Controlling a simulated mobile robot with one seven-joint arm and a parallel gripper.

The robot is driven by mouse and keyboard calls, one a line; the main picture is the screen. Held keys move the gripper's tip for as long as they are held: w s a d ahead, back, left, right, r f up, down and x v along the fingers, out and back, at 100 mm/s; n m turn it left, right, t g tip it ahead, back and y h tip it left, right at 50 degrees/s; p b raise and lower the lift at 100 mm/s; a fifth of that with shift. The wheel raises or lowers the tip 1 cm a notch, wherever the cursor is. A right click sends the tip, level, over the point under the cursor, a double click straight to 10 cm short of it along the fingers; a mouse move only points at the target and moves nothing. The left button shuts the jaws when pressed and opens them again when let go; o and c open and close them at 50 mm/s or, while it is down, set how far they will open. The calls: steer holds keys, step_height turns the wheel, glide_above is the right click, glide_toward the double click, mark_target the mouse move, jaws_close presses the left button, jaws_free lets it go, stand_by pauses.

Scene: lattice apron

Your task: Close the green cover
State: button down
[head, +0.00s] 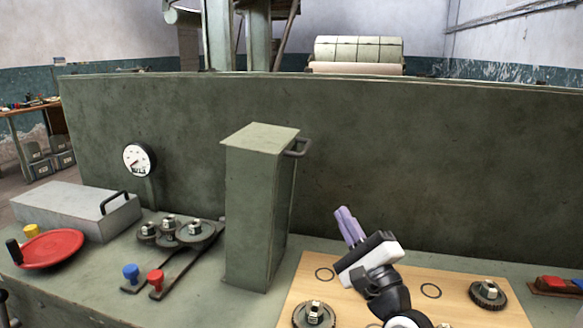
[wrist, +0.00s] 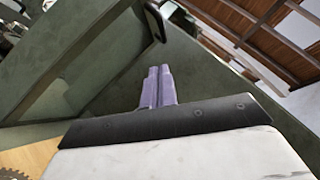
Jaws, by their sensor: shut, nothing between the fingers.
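The green cover (head: 258,205) is a tall box that stands upright on the green bench, left of the wooden board. Its dark handle (head: 298,148) sticks out to the right near the top. In the wrist view the cover's side (wrist: 85,55) fills the upper left, with the handle (wrist: 154,22) at its upper edge. My gripper (head: 346,224) has purple fingers and is shut and empty. It is to the right of the cover and lower than the handle, apart from both. The fingers also show in the wrist view (wrist: 158,86).
Exposed gears (head: 180,232) with blue and red knobs sit left of the cover. A grey box (head: 78,208) with a handle and a red handwheel (head: 52,248) are farther left. The wooden board (head: 455,308) carries gears. A high green panel (head: 420,160) stands behind.

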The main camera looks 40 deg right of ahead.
steer(key=a+r+p+x, duration=0.1)
steer(key=p+x, duration=0.4)
steer(key=x, duration=0.7)
steer(key=shift+s+a+r, duration=0.25)
steer(key=shift+a+r, duration=0.1)
steer(key=shift+a, duration=0.05)
